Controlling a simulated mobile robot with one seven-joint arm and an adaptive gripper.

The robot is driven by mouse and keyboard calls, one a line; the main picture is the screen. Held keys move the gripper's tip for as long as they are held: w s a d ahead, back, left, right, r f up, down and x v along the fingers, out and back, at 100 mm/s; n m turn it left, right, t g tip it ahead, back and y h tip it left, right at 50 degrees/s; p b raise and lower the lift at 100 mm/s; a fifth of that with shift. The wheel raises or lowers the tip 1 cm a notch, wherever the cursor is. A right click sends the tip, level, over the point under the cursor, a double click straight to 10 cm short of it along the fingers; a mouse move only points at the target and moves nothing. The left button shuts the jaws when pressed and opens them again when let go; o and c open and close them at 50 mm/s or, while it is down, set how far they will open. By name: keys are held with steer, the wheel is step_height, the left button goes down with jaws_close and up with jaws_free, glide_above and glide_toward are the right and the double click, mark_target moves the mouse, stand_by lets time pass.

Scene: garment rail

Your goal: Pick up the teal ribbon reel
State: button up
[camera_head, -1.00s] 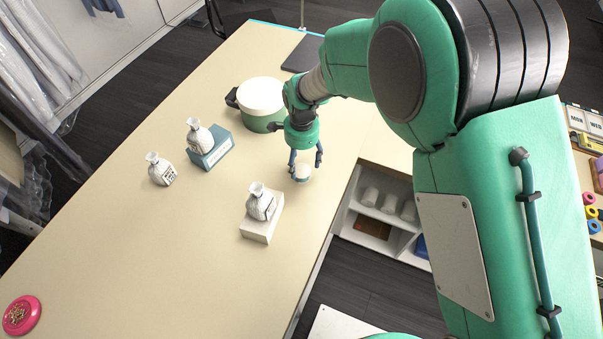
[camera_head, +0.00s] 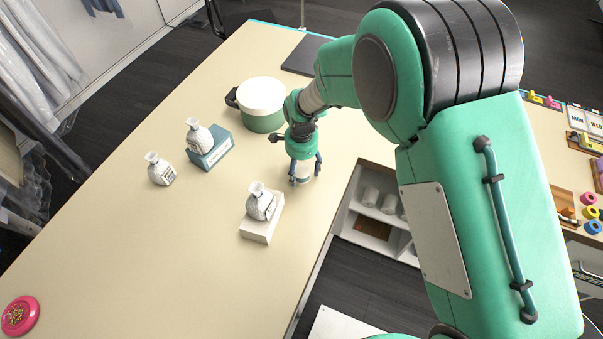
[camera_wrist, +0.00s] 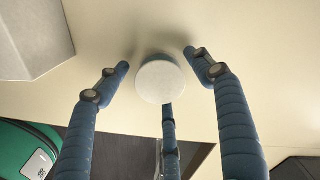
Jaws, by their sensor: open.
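A small round piece with a flat pale top and a bluish side, which I take to be the teal ribbon reel (camera_head: 303,171), stands on the cream table near its inner edge. In the wrist view the reel (camera_wrist: 160,82) shows its pale top, with the bluish side partly visible behind it. My gripper (camera_head: 306,177) is open, pointing down, with its fingers around the reel. In the wrist view one finger is left of the reel, one right and one below it. Gaps show at the left and right fingers; contact at the lower finger cannot be told.
A white block with a patterned vase (camera_head: 261,203) stands left of my gripper. Another vase on a blue box (camera_head: 212,152), a lone vase (camera_head: 160,170) and a green pot with a white lid (camera_head: 262,103) stand farther left and behind. The table's front left is mostly clear.

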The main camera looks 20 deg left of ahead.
mark_target(302, 171)
steer(key=c, duration=1.1)
steer(key=shift+c, duration=0.2)
steer(key=shift+r, duration=0.1)
steer(key=shift+r, duration=0.8)
step_height(302, 171, up, 2)
steer(key=shift+s, duration=0.1)
steer(key=s+d, duration=0.3)
steer(key=s, duration=0.1)
steer(key=s+d, duration=0.4)
steer(key=s+d+r+p, duration=0.1)
steer(key=s+d, duration=0.2)
steer(key=s, duration=0.1)
steer(key=shift+d+r, duration=0.1)
steer(key=shift+d, duration=0.1)
